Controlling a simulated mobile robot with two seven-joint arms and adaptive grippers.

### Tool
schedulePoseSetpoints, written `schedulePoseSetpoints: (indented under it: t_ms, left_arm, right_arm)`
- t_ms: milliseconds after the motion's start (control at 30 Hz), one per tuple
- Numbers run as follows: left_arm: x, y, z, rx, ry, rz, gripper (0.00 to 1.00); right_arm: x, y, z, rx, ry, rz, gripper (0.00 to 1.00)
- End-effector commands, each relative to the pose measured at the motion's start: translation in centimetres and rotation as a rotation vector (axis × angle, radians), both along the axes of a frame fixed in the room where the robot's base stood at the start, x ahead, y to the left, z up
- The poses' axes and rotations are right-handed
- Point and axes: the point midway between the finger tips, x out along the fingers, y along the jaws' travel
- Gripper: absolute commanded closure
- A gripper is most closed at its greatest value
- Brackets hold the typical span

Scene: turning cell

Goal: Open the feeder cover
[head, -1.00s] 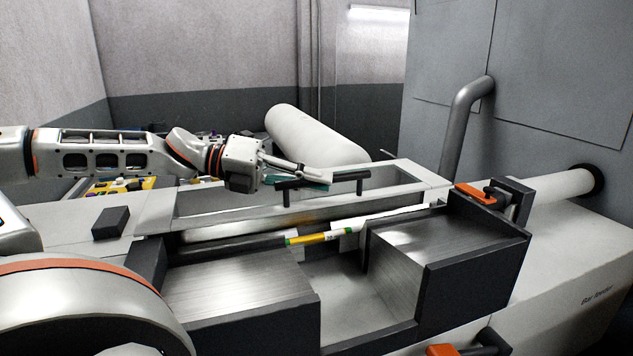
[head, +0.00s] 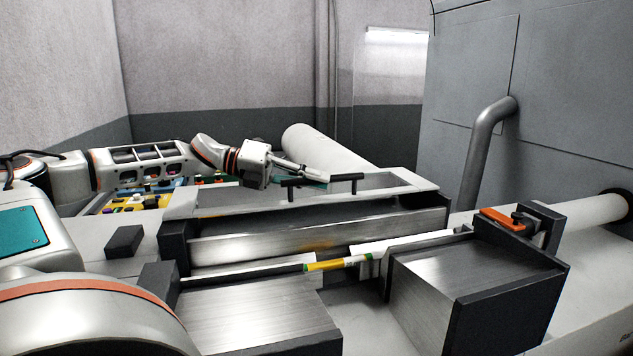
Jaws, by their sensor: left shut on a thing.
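The feeder cover (head: 400,184) is a pale frame with a window, on the bar feeder at the middle of the head view. It is raised at the front, with an opening into a metal trough below it. A black bar handle (head: 345,177) stands on posts on the cover. My left gripper (head: 318,179) reaches in from the left and is shut on the handle. The fingertips partly hide the bar. My right gripper is not in view.
A bar with a yellow and green label (head: 338,264) lies in front of the trough. An orange-handled clamp (head: 503,220) is at the right. A black block (head: 124,242) sits at the left. A white cylinder (head: 325,150) lies behind the cover. A grey pipe (head: 487,140) rises at the right.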

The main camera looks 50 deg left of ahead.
Motion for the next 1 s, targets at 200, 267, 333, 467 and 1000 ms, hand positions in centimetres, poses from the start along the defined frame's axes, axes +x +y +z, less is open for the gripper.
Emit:
schedulePoseSetpoints:
  t_ms: [200, 267, 333, 467, 1000]
  left_arm:
    - [-0.1, -0.1, 0.0, -0.001, 0.001, -0.003, 0.71]
    - [-0.1, -0.1, 0.0, -0.001, 0.001, -0.003, 0.71]
    - [-0.1, -0.1, 0.0, -0.001, 0.001, -0.003, 0.71]
    - [-0.1, -0.1, 0.0, -0.001, 0.001, -0.003, 0.71]
    - [-5.7, 5.9, 1.8, 0.0, 0.001, 0.001, 0.71]
  right_arm:
    - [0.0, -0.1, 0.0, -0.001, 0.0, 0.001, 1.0]
    - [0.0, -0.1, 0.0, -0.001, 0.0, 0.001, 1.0]
    - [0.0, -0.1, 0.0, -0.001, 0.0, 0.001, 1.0]
    - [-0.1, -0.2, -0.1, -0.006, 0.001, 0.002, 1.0]
    - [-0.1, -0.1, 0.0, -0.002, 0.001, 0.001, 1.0]
